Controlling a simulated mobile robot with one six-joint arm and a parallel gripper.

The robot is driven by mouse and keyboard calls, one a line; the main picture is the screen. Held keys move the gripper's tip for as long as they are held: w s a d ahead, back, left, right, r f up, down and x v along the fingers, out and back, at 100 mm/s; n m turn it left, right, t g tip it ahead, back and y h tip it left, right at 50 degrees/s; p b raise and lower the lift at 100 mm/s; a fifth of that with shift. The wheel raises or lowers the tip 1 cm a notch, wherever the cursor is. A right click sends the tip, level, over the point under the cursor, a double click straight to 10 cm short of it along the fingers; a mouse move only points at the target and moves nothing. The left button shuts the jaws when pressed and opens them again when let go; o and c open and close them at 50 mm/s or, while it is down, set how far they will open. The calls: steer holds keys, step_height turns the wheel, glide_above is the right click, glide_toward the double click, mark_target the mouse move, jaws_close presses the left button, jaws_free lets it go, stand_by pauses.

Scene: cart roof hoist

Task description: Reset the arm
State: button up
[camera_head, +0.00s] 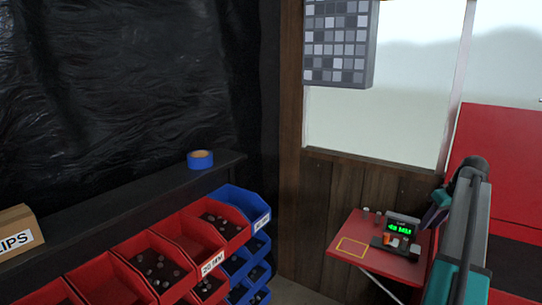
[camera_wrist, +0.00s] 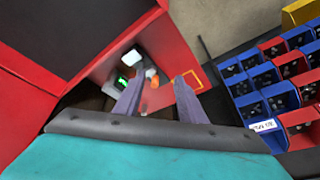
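My arm rises at the right of the head view, and part of my gripper (camera_head: 436,208) shows beside it near the red shelf. In the wrist view my gripper (camera_wrist: 160,78) has its two fingers well apart, with nothing held between them. Beyond the fingers lies the small red shelf (camera_head: 356,232) with a yellow outlined square on it. A device with a green lit display (camera_head: 401,228) stands on the shelf; the display also shows in the wrist view (camera_wrist: 122,84), near the left finger.
Red bins (camera_head: 152,262) and blue bins (camera_head: 240,202) with small dark parts stand in rows at the lower left. A blue tape roll (camera_head: 200,159) and a cardboard box (camera_head: 18,232) sit on the black ledge (camera_head: 120,205). A red panel (camera_head: 500,160) stands at the right.

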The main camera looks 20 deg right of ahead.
steer(key=w+a+f+n+g+y+b, duration=0.1)
steer(key=w+a+f+n+y, duration=0.1)
steer(key=w+a+f, duration=0.85)
steer(key=a+f+n+g+y+b, duration=0.25)
steer(key=a+f+g+b, duration=0.2)
steer(key=a+f, duration=2.65)
steer(key=s+a+f+n+g+h+b, duration=0.2)
steer(key=s+a+f+g, duration=0.1)
steer(key=s+a+f, duration=1.2)
steer(key=s+a+f+m+h, duration=0.1)
steer(key=s+a+f+m, duration=0.1)
steer(key=s+f, duration=0.3)
steer(key=s+a+f+m+g+h+b, duration=0.1)
steer(key=s+a+f, duration=0.3)
steer(key=s, duration=0.8)
steer(key=shift+s+a+f+m, duration=0.15)
steer(key=shift+s+f+m, duration=0.15)
steer(key=shift+f+m, duration=0.35)
